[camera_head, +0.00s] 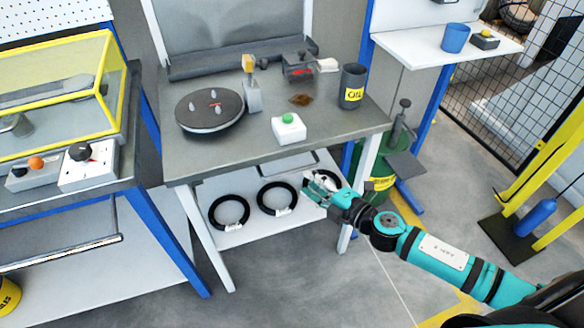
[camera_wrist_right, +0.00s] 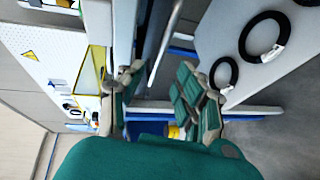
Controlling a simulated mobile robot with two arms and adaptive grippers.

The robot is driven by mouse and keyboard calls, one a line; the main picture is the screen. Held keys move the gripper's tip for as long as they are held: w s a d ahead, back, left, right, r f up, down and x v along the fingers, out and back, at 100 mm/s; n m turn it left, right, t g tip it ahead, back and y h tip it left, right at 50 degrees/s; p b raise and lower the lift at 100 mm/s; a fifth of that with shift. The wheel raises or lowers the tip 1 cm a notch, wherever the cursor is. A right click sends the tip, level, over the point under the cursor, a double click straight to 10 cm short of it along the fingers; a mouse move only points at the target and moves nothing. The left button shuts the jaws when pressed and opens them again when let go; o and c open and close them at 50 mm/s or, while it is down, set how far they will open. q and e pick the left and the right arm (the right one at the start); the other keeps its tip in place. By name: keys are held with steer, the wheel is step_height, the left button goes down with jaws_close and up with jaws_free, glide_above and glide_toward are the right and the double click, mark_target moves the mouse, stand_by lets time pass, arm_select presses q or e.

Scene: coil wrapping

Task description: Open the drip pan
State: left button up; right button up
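No part is clearly marked as the drip pan. A wide grey pan-like panel with a long metal bar (camera_head: 62,252) along its front sits under the left bench; it may be the pan. A small grey handle-like outline (camera_head: 288,163) also shows under the middle table's front edge. My right gripper (camera_head: 320,187) is in front of the middle table's lower shelf, beside the black rings and well right of the bar. In the right wrist view its fingers (camera_wrist_right: 160,100) are apart with nothing between them. My left gripper is out of view.
Black rings (camera_head: 230,211) lie on the lower shelf (camera_head: 252,231). The middle table (camera_head: 190,166) holds a round turntable, a green button box (camera_head: 291,128) and an oil cup (camera_head: 352,86). A green drum (camera_head: 375,186) stands behind my right gripper. Floor in front is clear.

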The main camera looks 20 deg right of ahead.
mark_target(292, 172)
steer(key=x, duration=0.8)
steer(key=shift+s+f, duration=0.1)
steer(key=shift+c, duration=0.2)
jaws_close()
